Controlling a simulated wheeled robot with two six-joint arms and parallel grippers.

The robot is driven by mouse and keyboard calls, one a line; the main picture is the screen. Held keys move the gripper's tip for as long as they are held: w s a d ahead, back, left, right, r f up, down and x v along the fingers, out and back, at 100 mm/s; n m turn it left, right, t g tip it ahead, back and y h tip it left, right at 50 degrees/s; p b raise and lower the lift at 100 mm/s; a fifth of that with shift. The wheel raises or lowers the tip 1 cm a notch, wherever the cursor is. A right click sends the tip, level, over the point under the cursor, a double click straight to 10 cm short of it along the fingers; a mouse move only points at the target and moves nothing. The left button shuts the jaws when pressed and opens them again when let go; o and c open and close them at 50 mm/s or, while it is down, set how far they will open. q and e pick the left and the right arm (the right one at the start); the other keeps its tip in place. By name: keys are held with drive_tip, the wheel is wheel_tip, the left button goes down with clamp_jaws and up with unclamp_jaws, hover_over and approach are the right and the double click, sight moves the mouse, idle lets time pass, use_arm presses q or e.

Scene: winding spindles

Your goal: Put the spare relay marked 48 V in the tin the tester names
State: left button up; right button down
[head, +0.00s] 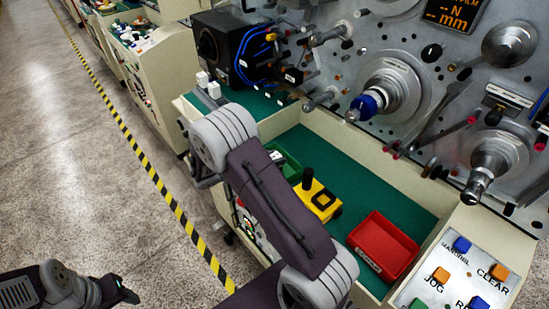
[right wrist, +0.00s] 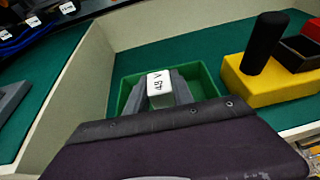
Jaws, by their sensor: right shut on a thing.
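In the right wrist view a white relay (right wrist: 159,91), with lettering that looks like 48 V upside down, sits between the grey fingers of my right gripper (right wrist: 160,80), which is shut on it. Behind the relay is a green tin (right wrist: 208,82); I cannot tell how high the relay is above it. A red tin (head: 383,246) stands to the right. My left gripper (head: 128,292) is at the lower left; its finger gap is unclear.
A yellow block (head: 318,200) with a black post stands between the tins. Two white blocks (head: 208,85) stand on the upper green shelf, near a black box (head: 230,45) with blue cables. Spindles line the machine face. Bare green mat (head: 340,170) lies behind the yellow block.

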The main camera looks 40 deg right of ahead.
drive_tip(key=shift+s, duration=0.1)
drive_tip(key=shift+f, duration=0.15)
drive_tip(key=c, duration=1.1)
unclamp_jaws()
drive_tip(key=shift+a+r, duration=0.25)
drive_tip(key=shift+r, duration=0.05)
drive_tip(key=v, duration=1.2)
drive_tip(key=s+a+f+m+y, duration=0.3)
drive_tip(key=s+m+y, duration=0.3)
drive_tip(key=m, duration=0.3)
drive_tip(key=s+a+f+m+t+y, duration=0.1)
drive_tip(key=s+a+f+m+y, duration=0.2)
drive_tip(key=s+f+m+y, duration=0.2)
drive_tip(key=s+m+y, duration=0.2)
drive_tip(key=m, duration=0.2)
drive_tip(key=shift+s+a+m+y+b, duration=0.15)
drive_tip(key=shift+a+m+y+b, duration=0.1)
drive_tip(key=shift+m+y+b, duration=0.05)
